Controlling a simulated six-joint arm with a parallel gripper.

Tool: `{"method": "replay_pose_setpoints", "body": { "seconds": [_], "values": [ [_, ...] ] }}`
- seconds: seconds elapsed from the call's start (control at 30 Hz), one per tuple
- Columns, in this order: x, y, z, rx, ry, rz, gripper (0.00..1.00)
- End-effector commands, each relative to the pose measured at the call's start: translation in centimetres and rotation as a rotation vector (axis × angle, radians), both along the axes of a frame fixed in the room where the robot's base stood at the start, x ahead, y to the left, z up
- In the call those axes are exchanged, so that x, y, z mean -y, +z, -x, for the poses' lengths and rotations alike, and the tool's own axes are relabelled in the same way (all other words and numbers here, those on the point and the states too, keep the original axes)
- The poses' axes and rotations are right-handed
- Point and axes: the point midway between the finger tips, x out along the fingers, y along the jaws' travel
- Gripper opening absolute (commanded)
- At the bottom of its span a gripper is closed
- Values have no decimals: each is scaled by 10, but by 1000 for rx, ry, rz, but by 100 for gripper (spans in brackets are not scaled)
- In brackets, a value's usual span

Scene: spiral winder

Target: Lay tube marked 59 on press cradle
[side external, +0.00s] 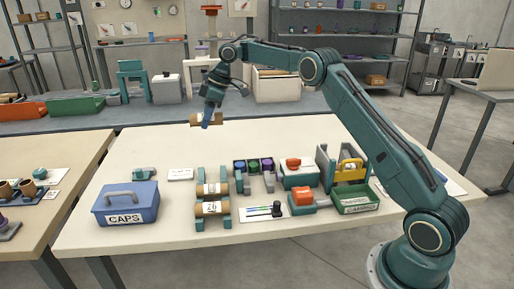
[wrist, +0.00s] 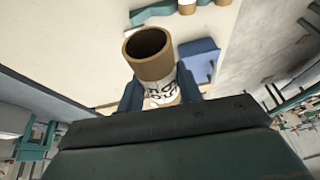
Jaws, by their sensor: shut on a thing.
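My gripper (side external: 207,122) is raised above the far left part of the table, shut on a brown cardboard tube (side external: 196,120) held roughly level. In the wrist view the tube (wrist: 152,58) sits between the two fingers of my gripper (wrist: 160,92), its open end facing up the picture. A white label with dark print wraps it, partly hidden by the gripper; I cannot read the number. Two more labelled tubes lie across a teal rack (side external: 227,222); the front tube (side external: 212,208) seems to read 26. I cannot tell which fixture is the press cradle.
A blue CAPS box (side external: 125,205) stands left of the rack. Right of it are a tray of coloured caps (side external: 253,166), a mat with pens (side external: 262,211), an orange-topped device (side external: 299,172) and a green bin (side external: 355,203). The table's back left is mostly clear.

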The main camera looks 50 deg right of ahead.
Motion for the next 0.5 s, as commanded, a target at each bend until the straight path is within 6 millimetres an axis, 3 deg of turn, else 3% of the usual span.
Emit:
{"method": "replay_pose_setpoints", "body": {
  "seconds": [0.5],
  "values": [
    [4,2,4,2,0,-2,14]
  ]
}}
